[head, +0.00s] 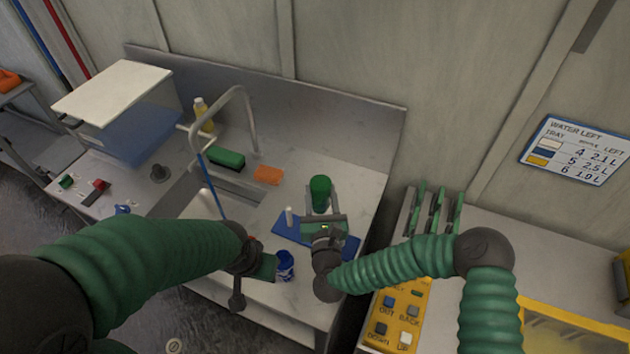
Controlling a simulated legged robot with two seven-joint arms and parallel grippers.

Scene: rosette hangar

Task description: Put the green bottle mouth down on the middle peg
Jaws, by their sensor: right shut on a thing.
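The green bottle (320,191) stands up out of my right gripper (323,219), which is shut on it. A rounded green end points up; the bottle's lower part is hidden by the gripper, so I cannot tell whether it touches anything. A blue peg base (286,231) lies on the counter beneath and around the gripper. One white peg (289,215) shows at its left part, bare. The middle of the base is hidden behind my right gripper and wrist. My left gripper (252,267) is low over the counter's front, left of the base; its jaws are not clear.
A blue cup (285,266) stands just right of my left gripper. A sink (226,195) with a tall tap (249,115), an orange sponge (268,175) and a green brush (226,159) lie behind. A green-slotted rack (432,215) and yellow button panel (401,312) stand at right.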

